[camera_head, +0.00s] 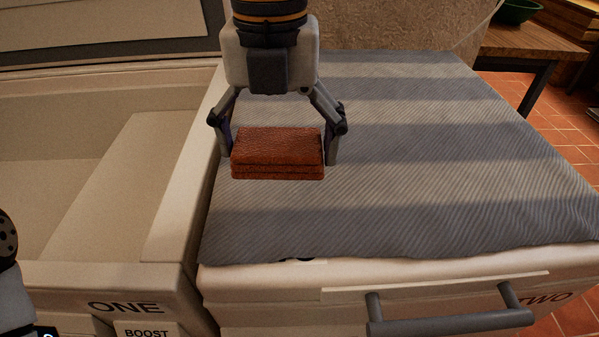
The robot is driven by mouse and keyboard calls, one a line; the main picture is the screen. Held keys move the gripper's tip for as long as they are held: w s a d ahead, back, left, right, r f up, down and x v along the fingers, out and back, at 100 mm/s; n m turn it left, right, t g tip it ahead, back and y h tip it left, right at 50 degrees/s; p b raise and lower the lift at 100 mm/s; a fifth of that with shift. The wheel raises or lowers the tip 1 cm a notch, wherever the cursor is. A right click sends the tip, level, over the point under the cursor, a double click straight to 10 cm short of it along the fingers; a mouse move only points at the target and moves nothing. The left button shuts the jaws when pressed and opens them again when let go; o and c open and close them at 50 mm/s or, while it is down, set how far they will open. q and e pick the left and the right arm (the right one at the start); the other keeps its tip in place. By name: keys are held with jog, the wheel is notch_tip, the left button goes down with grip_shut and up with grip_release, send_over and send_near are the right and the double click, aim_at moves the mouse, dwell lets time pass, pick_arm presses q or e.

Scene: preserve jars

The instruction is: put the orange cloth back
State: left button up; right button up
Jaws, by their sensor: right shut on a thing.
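The orange cloth (277,152) is a folded reddish-orange block in the head view. My right gripper (278,150) comes down from the top and is shut on the cloth, one finger at each end. The cloth is over the left part of a grey striped cover (440,150). I cannot tell whether the cloth touches the cover or is just above it. My left gripper is not in view; only a dark part of mine shows at the lower left edge.
An open cream basin (130,190) marked ONE lies to the left. A cream front marked TWO (460,285) with a grey handle (450,322) is below the cover. A wooden table (530,45) with a green bowl (517,11) stands at the far right. Most of the cover is clear.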

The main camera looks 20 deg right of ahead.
send_over(300, 191)
notch_tip(300, 191, down, 5)
jog(key=shift+d+r, duration=0.1)
jog(key=shift+r, duration=0.1)
jog(key=shift+f, duration=1.05)
jog(key=o, duration=0.8)
jog(key=shift+f, duration=0.2)
jog(key=shift+o, duration=0.2)
